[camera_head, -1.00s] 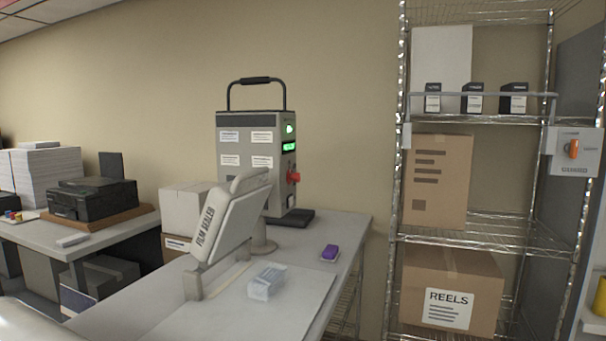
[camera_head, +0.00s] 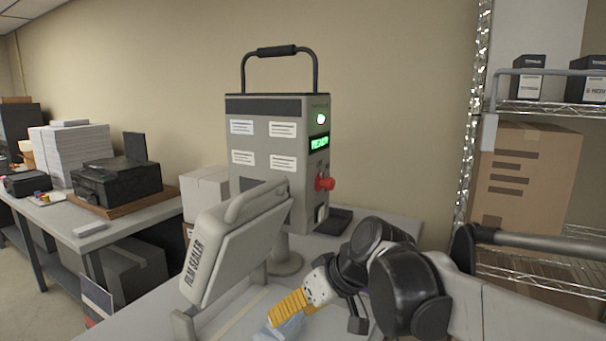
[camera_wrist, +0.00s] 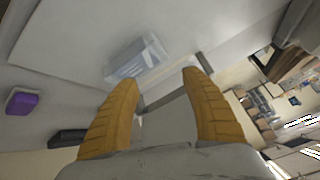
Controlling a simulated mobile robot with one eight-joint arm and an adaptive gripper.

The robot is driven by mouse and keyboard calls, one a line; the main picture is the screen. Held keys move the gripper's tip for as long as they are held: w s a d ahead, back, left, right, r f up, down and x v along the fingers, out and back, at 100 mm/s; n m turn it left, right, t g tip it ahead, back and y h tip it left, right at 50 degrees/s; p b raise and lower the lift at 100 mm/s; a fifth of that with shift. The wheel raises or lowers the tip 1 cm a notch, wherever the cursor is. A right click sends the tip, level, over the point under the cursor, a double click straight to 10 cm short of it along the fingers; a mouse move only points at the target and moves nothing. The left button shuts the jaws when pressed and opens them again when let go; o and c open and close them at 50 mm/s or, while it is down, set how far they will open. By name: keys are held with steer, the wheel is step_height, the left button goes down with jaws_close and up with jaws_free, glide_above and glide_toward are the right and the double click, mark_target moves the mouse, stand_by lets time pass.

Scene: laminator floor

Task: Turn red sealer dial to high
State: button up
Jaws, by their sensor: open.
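The red dial (camera_head: 324,183) sits on the right-hand side panel of a grey upright machine with a top handle (camera_head: 265,110), below a lit green display (camera_head: 318,142). I cannot read the dial's setting. The white film sealer (camera_head: 225,250) stands in front of that machine. My gripper (camera_head: 286,312) is low at the table's front, right of the film sealer and apart from the dial. In the wrist view my gripper (camera_wrist: 160,82) has its yellow fingers spread with nothing between them. The dial is not identifiable there.
A clear bag pack (camera_wrist: 137,60) lies on the table near my fingers. A purple block (camera_wrist: 22,102) lies on the table too. A wire shelf with a cardboard box (camera_head: 525,180) stands at the right. A printer (camera_head: 115,180) sits on the left table.

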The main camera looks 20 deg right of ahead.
steer(key=w+d+r+n+t+y+p, duration=0.1)
steer(key=w+d+r+y+p, duration=0.1)
steer(key=w+d+r, duration=0.4)
steer(key=n+t+y+p, duration=0.5)
steer(key=n+t+p, duration=0.1)
glide_toward(333, 184)
steer(key=x, duration=1.1)
steer(key=shift+w+a, duration=0.15)
steer(key=shift+w, duration=0.15)
jaws_close()
